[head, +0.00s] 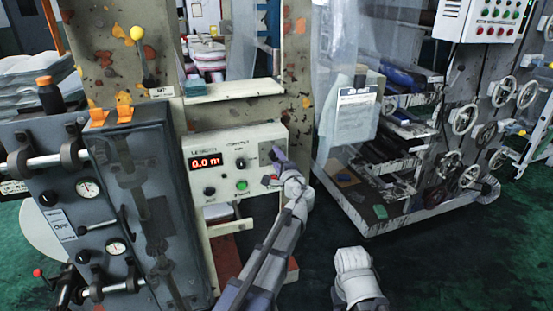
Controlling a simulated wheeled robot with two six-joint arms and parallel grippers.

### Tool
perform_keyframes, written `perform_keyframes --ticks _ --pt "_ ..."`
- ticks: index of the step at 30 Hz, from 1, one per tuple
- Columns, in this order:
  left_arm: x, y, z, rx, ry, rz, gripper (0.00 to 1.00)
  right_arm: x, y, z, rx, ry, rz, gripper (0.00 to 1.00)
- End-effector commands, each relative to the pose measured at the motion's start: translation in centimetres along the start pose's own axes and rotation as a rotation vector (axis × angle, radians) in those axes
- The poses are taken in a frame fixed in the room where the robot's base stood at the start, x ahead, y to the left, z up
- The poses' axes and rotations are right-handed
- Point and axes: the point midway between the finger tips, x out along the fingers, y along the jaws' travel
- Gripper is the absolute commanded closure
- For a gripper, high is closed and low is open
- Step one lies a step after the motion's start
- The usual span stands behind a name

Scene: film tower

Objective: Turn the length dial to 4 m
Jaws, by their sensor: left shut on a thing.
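The length control panel (222,148) is a cream box with a red display (205,162) reading "0.0 m". A dark dial (240,163) sits right of the display, beside the fingers of my left gripper (254,162). The gripper is shut on what seems to be this dial; the fingers are small in the picture and the contact is hard to make out. The dial's scale is too small to read. Of my right arm only a pale link shows at the bottom centre; its gripper is not visible.
Below the display are a black knob (209,191) and a lit green button (242,185). A grey machine with gauges (88,188) stands close on the left. A rack with handwheels (464,118) stands at the right. Green floor (440,265) is clear at the lower right.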

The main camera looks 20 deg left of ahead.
Motion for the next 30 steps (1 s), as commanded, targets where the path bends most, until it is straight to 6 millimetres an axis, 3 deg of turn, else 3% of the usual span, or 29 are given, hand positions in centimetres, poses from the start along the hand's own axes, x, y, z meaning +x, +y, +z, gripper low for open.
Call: perform_keyframes --ticks 30 --pt "-0.05 -0.10 0.16 -0.967 -0.001 0.001 1.00 -0.14 0.01 0.01 0.000 0.000 0.000 0.50"
